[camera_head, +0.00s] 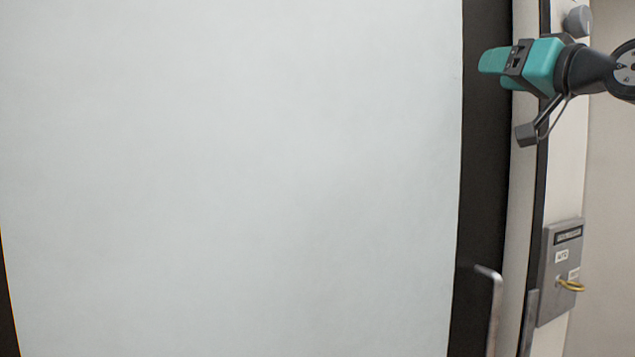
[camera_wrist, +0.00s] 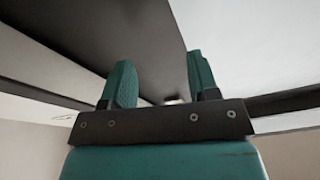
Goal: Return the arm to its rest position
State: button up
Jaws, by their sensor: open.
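My gripper (camera_head: 490,70) is teal and black and shows at the upper right of the head view, at the end of my arm. It points left, in front of the dark frame strip beside a large pale panel. In the wrist view its two teal fingers (camera_wrist: 160,85) stand apart with nothing between them. A dark strip lies beyond the fingers. I cannot tell how far the fingertips are from the frame or the panel.
The large pale panel (camera_head: 235,180) fills most of the head view, edged by a dark frame (camera_head: 484,190). A metal handle (camera_head: 494,305) stands at the lower right. A grey wall box (camera_head: 560,270) with a yellow loop (camera_head: 571,285) is to its right.

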jog(key=a+f+g, duration=0.2)
jog(key=a+f, duration=0.1)
jog(key=f, duration=0.2)
jog(key=s+a+f+n+g, duration=0.1)
jog(key=a+f+g, duration=0.1)
jog(key=a+f, duration=0.2)
jog(key=s+a+f+g, duration=0.1)
jog(key=a+f+g, duration=0.2)
jog(key=f, duration=0.4)
jog(key=shift+a+y, duration=0.4)
jog(key=shift+a, duration=0.15)
jog(key=s+a+f+n+g+h, duration=0.1)
jog(key=s+a+f+g, duration=0.3)
jog(key=s+f, duration=0.8)
jog(key=s+a+f+n+g+h, duration=0.2)
jog(key=s+f+g, duration=0.6)
jog(key=s+f, duration=0.4)
jog(key=shift+a+n+g, duration=0.3)
jog(key=shift+a+n, duration=0.55)
jog(key=shift+n, duration=0.35)
